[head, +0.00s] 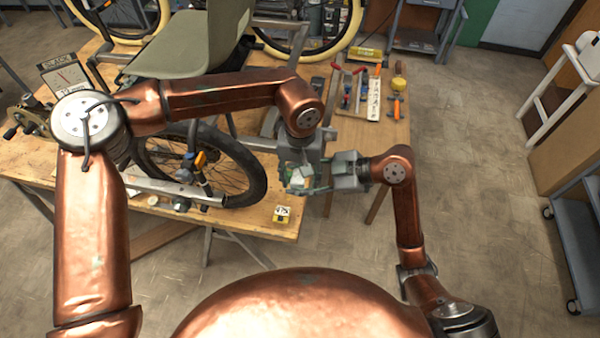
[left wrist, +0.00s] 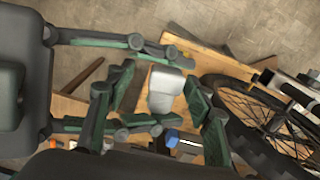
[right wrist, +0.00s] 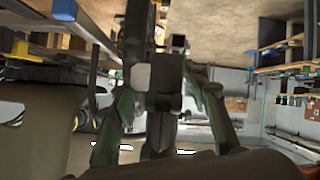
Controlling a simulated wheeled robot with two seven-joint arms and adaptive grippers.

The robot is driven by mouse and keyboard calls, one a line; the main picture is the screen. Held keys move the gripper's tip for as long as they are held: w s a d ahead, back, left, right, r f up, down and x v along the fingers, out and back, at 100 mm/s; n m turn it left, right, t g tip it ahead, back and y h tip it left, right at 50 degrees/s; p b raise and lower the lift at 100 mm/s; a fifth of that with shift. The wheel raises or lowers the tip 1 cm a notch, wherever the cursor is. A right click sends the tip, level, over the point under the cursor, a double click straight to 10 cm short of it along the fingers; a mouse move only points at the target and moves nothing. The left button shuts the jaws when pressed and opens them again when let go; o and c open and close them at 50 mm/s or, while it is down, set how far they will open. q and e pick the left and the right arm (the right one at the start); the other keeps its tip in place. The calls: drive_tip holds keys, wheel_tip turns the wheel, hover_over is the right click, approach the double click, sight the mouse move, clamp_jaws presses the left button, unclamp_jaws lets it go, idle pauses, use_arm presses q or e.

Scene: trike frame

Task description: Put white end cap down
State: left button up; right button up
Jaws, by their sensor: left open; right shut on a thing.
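The white end cap (left wrist: 165,84) shows in the left wrist view as a pale, rounded block. It also shows in the right wrist view (right wrist: 141,77). My right gripper (head: 318,180) is shut on it and comes in from the side. My left gripper (head: 298,184) is open and reaches down from above at the same spot, its green-padded fingers spread on both sides of the cap. I cannot tell whether they touch it. In the head view the two grippers overlap and mostly hide the cap, which is held up near the workbench's front right edge.
The wooden workbench (head: 245,218) carries a black-tyred wheel (head: 262,180) close left of the grippers. A tool tray (head: 355,108) lies behind them. Open floor (head: 470,190) lies to the right.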

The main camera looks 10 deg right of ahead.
use_arm(q)
drive_tip(key=shift+c, duration=0.3)
drive_tip(key=shift+d, duration=0.15)
drive_tip(key=c, duration=1.1)
use_arm(e)
drive_tip(key=shift+a, duration=0.1)
use_arm(q)
drive_tip(key=shift+c, duration=0.7)
use_arm(e)
drive_tip(key=o, duration=0.7)
use_arm(q)
clamp_jaws()
use_arm(e)
drive_tip(key=o, duration=0.5)
